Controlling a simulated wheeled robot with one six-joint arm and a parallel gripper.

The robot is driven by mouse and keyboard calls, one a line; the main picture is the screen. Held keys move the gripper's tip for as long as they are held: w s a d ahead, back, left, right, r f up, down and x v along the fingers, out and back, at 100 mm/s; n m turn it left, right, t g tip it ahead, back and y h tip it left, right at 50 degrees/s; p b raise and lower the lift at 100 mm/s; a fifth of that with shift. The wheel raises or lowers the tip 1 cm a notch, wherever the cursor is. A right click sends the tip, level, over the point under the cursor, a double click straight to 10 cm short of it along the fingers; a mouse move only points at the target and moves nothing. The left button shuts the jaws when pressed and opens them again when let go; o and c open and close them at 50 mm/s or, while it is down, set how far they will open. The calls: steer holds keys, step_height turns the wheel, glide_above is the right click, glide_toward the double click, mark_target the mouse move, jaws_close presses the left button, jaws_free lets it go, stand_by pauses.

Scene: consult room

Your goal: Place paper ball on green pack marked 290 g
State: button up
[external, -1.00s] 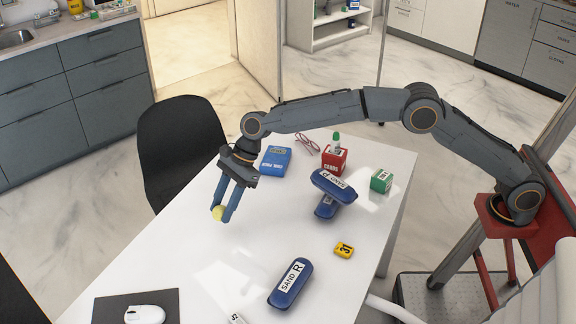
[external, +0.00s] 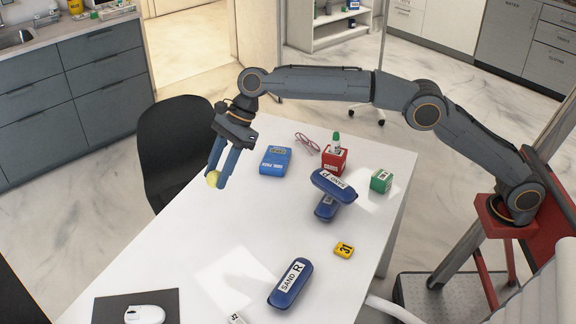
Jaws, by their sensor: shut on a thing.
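My gripper (external: 218,178) is shut on a small pale yellow ball (external: 213,179), the paper ball. It holds the ball above the left edge of the white table, near the black chair. A green pack (external: 381,181) with a white label sits near the table's right edge, well to the right of my gripper. Its label is too small to read surely. Nothing lies on top of the green pack.
Between them are a blue pack (external: 275,161), glasses (external: 307,143), a red box (external: 334,160) with a green-capped bottle (external: 336,139), and two stacked blue sandbags (external: 333,186). A yellow block (external: 343,250) and another sandbag (external: 290,283) lie nearer. The table's (external: 200,235) left middle is clear.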

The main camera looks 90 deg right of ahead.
steer(key=shift+s+d+r, duration=0.15)
steer(key=shift+d+r, duration=0.15)
steer(key=shift+r, duration=0.05)
steer(key=s+d+p, duration=0.6)
steer(key=s+d, duration=0.2)
steer(key=d, duration=0.4)
steer(key=n+p, duration=0.2)
steer(key=p, duration=1.2)
glide_above(380, 177)
steer(key=s+d, duration=0.2)
step_height(380, 177, down, 4)
steer(key=shift+g+y, duration=0.4)
steer(key=shift+w+f+p, duration=0.15)
steer(key=shift+f+p, duration=0.2)
steer(key=shift+f, duration=5.25)
